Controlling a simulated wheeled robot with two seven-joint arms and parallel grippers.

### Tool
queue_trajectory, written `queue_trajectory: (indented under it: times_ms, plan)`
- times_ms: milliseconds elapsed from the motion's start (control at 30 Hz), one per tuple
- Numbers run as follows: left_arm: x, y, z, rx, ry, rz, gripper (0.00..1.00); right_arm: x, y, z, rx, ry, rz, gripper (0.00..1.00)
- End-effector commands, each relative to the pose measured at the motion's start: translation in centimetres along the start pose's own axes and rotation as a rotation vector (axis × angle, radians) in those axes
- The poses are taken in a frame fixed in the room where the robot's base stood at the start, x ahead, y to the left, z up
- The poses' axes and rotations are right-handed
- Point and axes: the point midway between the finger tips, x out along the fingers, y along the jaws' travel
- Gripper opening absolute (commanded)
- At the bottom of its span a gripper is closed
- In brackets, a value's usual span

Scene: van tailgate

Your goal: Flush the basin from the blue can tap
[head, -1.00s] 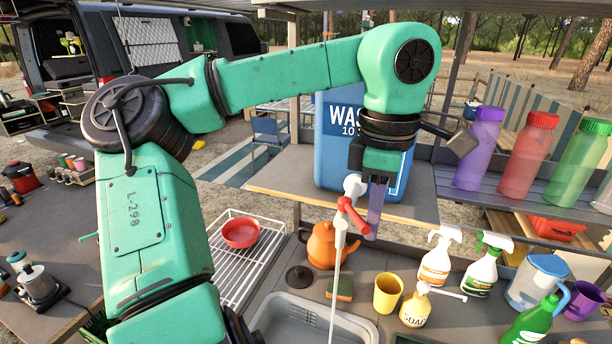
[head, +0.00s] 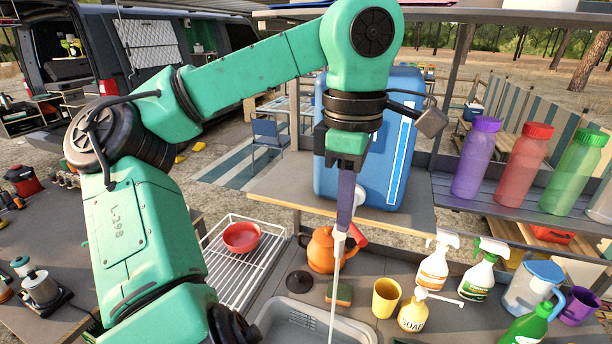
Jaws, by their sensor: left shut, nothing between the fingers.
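The blue can (head: 325,172) stands on the wooden shelf behind the basin, partly hidden by my left arm. Its white tap (head: 340,240) with a red lever (head: 359,236) is low at the front, partly covered by my left gripper. A thin pale stream (head: 335,290) runs from the tap down into the grey basin (head: 369,330) at the bottom edge. My left gripper (head: 344,222) is shut and empty, pointing down right at the tap; I cannot tell whether it touches the lever. My right gripper is not in view.
An orange kettle (head: 320,252), a sponge (head: 340,293), a yellow cup (head: 386,297) and a soap bottle (head: 412,315) stand close behind the basin. Spray bottles (head: 436,262) stand to the right. A rack (head: 232,272) with a red bowl (head: 241,237) is left.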

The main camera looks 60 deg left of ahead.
Motion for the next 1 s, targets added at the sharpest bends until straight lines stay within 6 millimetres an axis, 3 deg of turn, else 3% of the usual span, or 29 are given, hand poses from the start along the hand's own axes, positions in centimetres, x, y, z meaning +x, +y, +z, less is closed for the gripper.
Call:
queue_trajectory:
  times_ms: [33,367,700,1000]
  plan:
    - [0.4,-0.3,-0.5,0.001,-0.003,0.002,0.0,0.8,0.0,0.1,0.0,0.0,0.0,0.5]
    - [0.2,-0.6,-0.9,0.001,0.002,-0.001,0.0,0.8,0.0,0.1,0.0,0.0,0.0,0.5]
    - [4.8,-0.6,-0.8,0.001,0.001,0.0,0.0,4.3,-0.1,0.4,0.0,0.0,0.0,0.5]
    - [4.7,-0.6,-0.8,0.001,0.002,0.0,0.0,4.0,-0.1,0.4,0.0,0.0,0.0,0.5]
